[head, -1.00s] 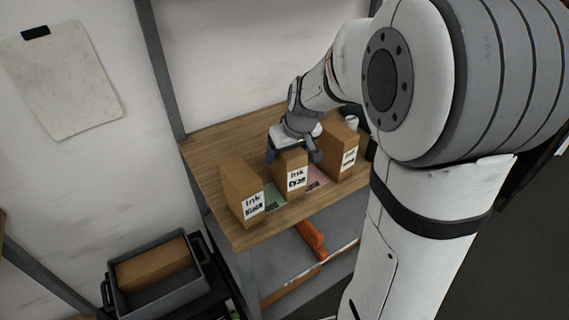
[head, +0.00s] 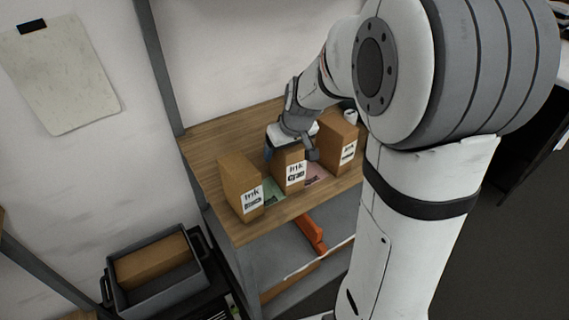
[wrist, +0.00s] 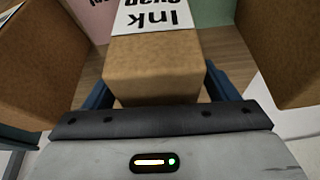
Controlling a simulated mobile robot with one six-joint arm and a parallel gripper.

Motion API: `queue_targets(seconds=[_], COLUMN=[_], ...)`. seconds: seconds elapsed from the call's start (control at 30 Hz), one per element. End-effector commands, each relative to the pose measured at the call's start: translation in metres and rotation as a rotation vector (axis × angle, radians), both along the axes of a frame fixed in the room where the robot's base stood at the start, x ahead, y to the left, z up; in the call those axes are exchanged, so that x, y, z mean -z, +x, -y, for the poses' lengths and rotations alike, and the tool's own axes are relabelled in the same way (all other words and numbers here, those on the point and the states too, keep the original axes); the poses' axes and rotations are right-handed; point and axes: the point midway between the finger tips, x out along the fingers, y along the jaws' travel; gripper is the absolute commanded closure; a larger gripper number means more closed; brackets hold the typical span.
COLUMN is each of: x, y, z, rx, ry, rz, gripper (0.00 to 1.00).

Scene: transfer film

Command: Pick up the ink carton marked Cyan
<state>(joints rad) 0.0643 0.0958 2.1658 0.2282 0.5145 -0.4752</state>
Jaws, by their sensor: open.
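The brown ink carton marked Cyan (head: 290,172) stands upright in the middle of a row of three on the wooden shelf. Its white label shows upside down in the wrist view (wrist: 152,17), partly cut off. My gripper (head: 291,152) is over the top of this carton, pointing down. In the wrist view my gripper (wrist: 160,92) is open, one blue finger on each side of the carton. A narrow gap seems to show beside the fingers; contact is hard to tell.
A second ink carton (head: 239,187) stands to the left and a third (head: 338,141) to the right, both close to my fingers. Green (head: 273,193) and pink (head: 317,173) sheets lie between them. A white cup (head: 350,117) is behind. A grey bin (head: 160,290) stands lower left.

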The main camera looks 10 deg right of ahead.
Motion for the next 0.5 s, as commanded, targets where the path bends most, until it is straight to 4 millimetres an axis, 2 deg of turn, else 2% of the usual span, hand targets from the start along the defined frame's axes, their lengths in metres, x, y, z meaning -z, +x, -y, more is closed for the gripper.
queue_targets(seconds=[0.33, 0.5], x=[0.0007, 0.0007], y=[0.0, 0.0001], z=[0.0004, 0.0005], rx=[0.001, 0.001], ry=[0.0, -0.001], rz=[0.0, 0.0], gripper=[0.2, 0.33])
